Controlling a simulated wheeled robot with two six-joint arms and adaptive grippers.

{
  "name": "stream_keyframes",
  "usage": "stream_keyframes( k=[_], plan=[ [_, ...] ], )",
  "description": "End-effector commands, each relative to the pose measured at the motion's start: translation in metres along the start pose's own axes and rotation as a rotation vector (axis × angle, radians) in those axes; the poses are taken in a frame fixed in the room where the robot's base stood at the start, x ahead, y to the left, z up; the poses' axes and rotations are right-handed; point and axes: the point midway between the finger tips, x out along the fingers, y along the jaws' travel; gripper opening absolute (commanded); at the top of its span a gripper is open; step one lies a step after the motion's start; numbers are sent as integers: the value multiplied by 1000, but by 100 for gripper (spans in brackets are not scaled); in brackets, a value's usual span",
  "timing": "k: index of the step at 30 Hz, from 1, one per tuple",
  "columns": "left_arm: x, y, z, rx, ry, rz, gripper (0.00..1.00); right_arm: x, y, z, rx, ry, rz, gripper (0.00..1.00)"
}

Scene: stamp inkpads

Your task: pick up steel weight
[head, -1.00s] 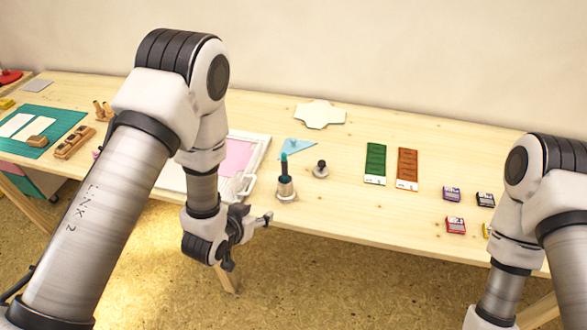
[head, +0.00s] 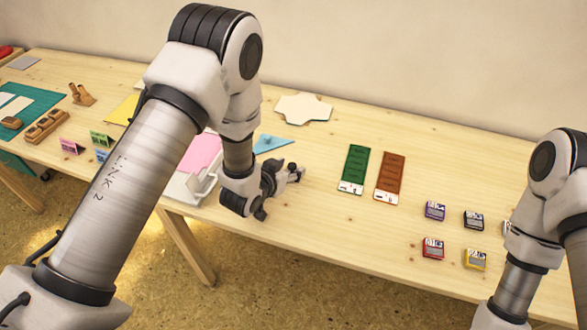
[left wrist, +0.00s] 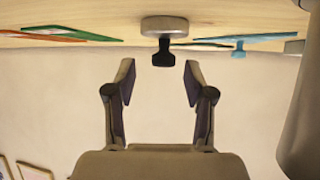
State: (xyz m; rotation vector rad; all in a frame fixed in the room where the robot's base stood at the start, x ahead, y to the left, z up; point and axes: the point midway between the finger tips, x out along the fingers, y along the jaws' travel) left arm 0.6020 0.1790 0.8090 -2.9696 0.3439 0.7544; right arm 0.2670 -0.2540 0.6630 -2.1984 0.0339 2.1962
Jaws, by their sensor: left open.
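The steel weight (left wrist: 164,25) shows in the left wrist view, which is upside down, as a pale metal disc with a black knob (left wrist: 163,56). My left gripper (left wrist: 160,72) is open and empty, its two fingers on either side of the knob's line with a gap between them and the weight. In the head view my left gripper (head: 297,174) is low over the table and mostly hides the weight. My right arm shows at the right edge, but its gripper is out of view.
Green (head: 355,168) and orange (head: 390,176) cards lie right of my left gripper. Several small inkpads, including a red one (head: 433,248), lie farther right. The table's front edge is close below.

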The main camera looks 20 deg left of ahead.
Motion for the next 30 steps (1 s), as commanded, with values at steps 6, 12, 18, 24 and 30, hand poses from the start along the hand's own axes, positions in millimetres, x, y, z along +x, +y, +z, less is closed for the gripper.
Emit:
stream_keyframes(
  k=[6,12,18,24,30],
  plan=[
    [28,-2,0,0,0,0,53,-5,0,0,0,1,0,40],
    [29,-2,0,0,-1,0,46,-4,0,0,0,1,0,40],
    [28,-2,0,0,-1,0,0,-4,0,0,0,1,0,40],
    [28,-2,0,0,-1,-1,0,-4,0,0,0,1,0,40],
    [25,-2,-7,0,1,0,0,-4,0,0,0,1,0,40]
  ],
)
